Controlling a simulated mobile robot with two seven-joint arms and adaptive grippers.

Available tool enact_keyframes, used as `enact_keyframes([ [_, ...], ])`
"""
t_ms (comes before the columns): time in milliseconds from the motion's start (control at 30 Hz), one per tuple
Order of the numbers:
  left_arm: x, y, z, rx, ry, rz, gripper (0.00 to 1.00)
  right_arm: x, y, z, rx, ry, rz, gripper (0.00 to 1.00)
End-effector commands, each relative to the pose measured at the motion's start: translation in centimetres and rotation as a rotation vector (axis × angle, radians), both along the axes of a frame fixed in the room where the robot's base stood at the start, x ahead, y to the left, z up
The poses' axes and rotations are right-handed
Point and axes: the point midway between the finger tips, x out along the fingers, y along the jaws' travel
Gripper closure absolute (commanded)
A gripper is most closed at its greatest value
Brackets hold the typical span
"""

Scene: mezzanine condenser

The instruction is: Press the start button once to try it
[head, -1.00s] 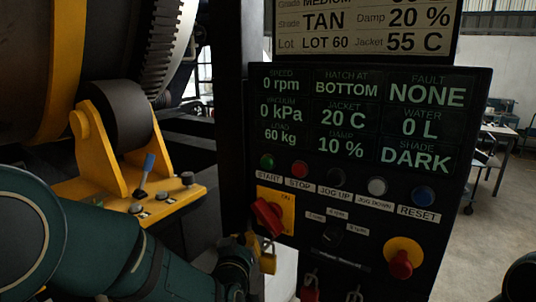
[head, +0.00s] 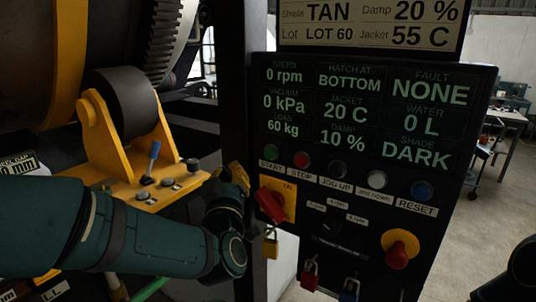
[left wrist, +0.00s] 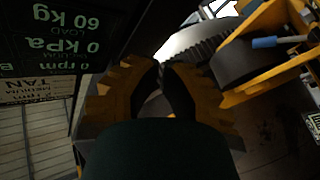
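The green start button (head: 271,153) is at the left of the button row on the black control panel (head: 350,222), above its START label. My left gripper (head: 237,174) has yellow fingers and is just left of the panel edge, below and left of the button, apart from it. In the left wrist view the fingertips (left wrist: 161,65) come together with nothing seen between them. The panel display (left wrist: 62,45) shows upside down there; the button is not visible in that view. My right gripper is out of view.
A red rotary switch (head: 271,204) on a yellow plate sits below the start button, close to my gripper. The red stop button (head: 301,159) is beside start. A yellow-and-red knob (head: 398,252) and padlocks are lower. A yellow roller bracket (head: 110,150) stands left.

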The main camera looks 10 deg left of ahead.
Motion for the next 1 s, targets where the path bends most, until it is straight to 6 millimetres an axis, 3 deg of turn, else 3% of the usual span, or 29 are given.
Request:
enact_keyframes([
  [600,6.6,-2.4,-0.1,0.001,-0.001,0.000,1.00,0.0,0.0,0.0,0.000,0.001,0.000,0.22],
  [1000,8.1,-3.0,0.0,0.000,0.001,0.000,1.00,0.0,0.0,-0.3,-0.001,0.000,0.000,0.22],
])
